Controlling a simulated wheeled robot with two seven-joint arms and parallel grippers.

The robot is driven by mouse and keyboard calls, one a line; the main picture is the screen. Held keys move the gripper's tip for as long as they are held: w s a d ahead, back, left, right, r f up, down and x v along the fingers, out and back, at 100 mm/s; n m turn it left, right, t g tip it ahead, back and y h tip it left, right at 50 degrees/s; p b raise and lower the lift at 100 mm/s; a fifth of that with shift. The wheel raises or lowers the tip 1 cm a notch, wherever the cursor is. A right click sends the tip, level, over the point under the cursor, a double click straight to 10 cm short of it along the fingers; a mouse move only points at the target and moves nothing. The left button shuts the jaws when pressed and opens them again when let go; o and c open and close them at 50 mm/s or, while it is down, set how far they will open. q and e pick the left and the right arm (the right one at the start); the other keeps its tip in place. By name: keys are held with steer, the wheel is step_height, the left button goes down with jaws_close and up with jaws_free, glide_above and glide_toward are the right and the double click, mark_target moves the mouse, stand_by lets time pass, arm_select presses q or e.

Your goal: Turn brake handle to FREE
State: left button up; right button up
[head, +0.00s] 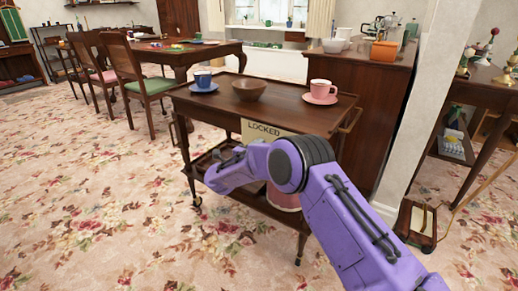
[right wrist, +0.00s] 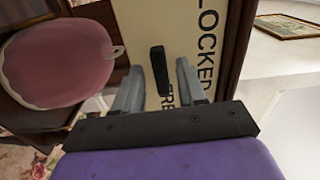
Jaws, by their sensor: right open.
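The wooden trolley (head: 215,95) carries a cream plate (head: 283,131) lettered LOCKED on its side. In the right wrist view the plate (right wrist: 140,20) shows LOCKED and part of FREE, both turned sideways. The black brake handle (right wrist: 159,70) stands out on the plate, its length roughly parallel to the LOCKED lettering, its lower end near the word FREE. My right gripper (right wrist: 157,72) is open, with one grey finger on each side of the handle; I cannot tell whether they touch it. In the head view my purple right arm hides the handle. My left gripper is out of view.
The trolley top holds a blue cup (head: 203,79) on a saucer, a brown bowl (head: 249,89) and a pink cup (head: 321,89) on a saucer. A round pink object (right wrist: 60,62) sits on the lower shelf. Carpet (head: 110,220) is free at the left.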

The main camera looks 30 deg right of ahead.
steer(key=p+v, duration=0.1)
steer(key=v, duration=0.8)
steer(key=shift+a, duration=0.2)
steer(key=s+a+f+n+t+y, duration=0.3)
steer(key=f+n+t+y, duration=0.25)
steer(key=f+n, duration=0.55)
steer(key=s+a+f+n+g+y, duration=0.1)
steer(key=s+f+n+g+y, duration=0.15)
steer(key=s+f+n, duration=0.5)
steer(key=s+f+n+g+y, duration=0.2)
steer(key=s+f+n+y, duration=0.2)
steer(key=s+f, duration=0.7)
steer(key=s+f+n+g+y, duration=0.15)
steer(key=s+g, duration=0.35)
steer(key=s, duration=1.6)
step_height(320, 180, up, 24)
steer(key=d+p, duration=0.1)
steer(key=p, duration=2.3)
steer(key=shift+f, duration=0.15)
